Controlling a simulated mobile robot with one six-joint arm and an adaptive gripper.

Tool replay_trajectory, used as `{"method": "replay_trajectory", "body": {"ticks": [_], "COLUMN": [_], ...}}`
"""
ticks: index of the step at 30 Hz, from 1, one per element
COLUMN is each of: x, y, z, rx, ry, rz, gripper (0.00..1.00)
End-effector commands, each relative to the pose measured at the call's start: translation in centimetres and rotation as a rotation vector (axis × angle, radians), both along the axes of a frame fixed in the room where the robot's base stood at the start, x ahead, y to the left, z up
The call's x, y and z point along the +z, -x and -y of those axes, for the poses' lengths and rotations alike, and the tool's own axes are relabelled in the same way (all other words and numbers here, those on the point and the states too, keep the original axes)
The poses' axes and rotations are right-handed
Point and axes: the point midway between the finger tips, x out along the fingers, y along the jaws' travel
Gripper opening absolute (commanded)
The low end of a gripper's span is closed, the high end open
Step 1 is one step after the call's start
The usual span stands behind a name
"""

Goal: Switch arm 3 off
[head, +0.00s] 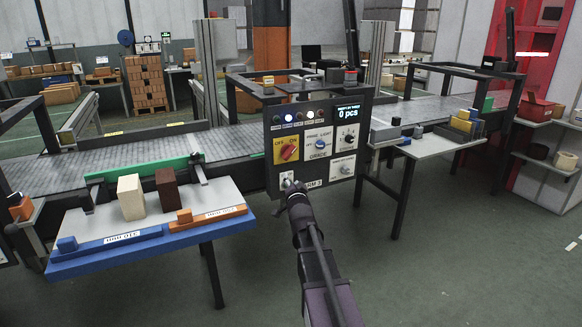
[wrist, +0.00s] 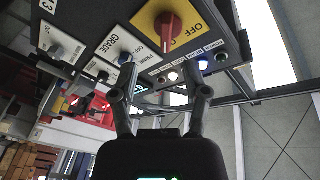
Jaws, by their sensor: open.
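The dark control panel (head: 318,140) stands between the conveyors, and "ARM 3" is partly readable at its lower edge. Its red rotary switch (head: 288,150) sits on a yellow plate marked OFF and ON. In the wrist view the red switch (wrist: 168,28) is at the top, beyond the fingertips. I cannot tell surely which mark it points to. My gripper (head: 291,186) is at the panel's lower left, below the red switch, covering part of a small white plate there. In the wrist view my gripper (wrist: 160,92) is open, with nothing between its fingers.
A GRADE knob (head: 320,145) and two other knobs sit right of the red switch. Indicator lights (head: 300,117) and a "0 pcs" display (head: 348,113) are above. A sorting table (head: 100,222) with blocks stands left, another table (head: 435,146) right. Floor in front is clear.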

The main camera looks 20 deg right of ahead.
Motion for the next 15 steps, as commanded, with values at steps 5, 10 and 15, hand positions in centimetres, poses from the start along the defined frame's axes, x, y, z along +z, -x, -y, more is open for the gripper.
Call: {"method": "replay_trajectory", "body": {"ticks": [5, 10, 15], "x": [-0.2, 0.3, 0.6], "y": [-0.5, -0.4, -0.3], "z": [1.7, 2.3, 2.3], "rx": [0.015, 0.027, 0.03], "ry": [-0.026, -0.034, -0.036], "rz": [0.154, 0.217, 0.228], "gripper": [0.6, 0.6, 0.6]}}
